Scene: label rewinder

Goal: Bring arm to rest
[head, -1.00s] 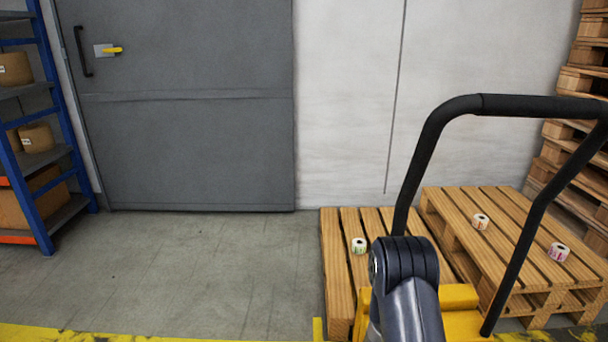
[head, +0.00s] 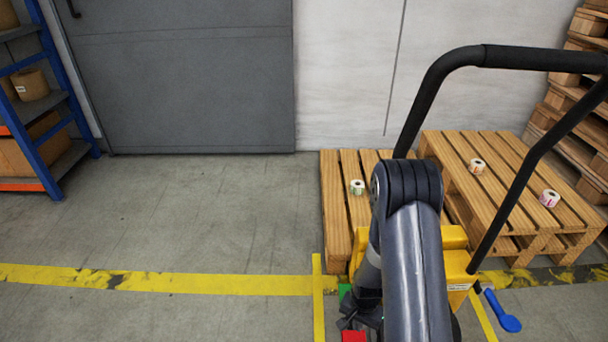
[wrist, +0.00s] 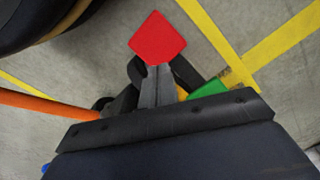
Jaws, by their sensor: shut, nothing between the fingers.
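My gripper (head: 360,318) shows low in the head view, beside the yellow pallet truck and partly hidden behind my own grey arm. In the wrist view, my gripper (wrist: 157,82) points down over the grey floor. Its dark fingers are together with nothing held between them. A red patch and a green patch show at the gripper in both views. My arm is folded in front of the truck's black handle, with its elbow raised.
The yellow pallet truck (head: 455,238) has a tall black handle (head: 530,57). Wooden pallets (head: 335,205) hold a few label rolls (head: 357,187). A blue shelf rack (head: 50,182) stands left. Yellow lines (head: 180,283) cross the floor. The floor at left is clear.

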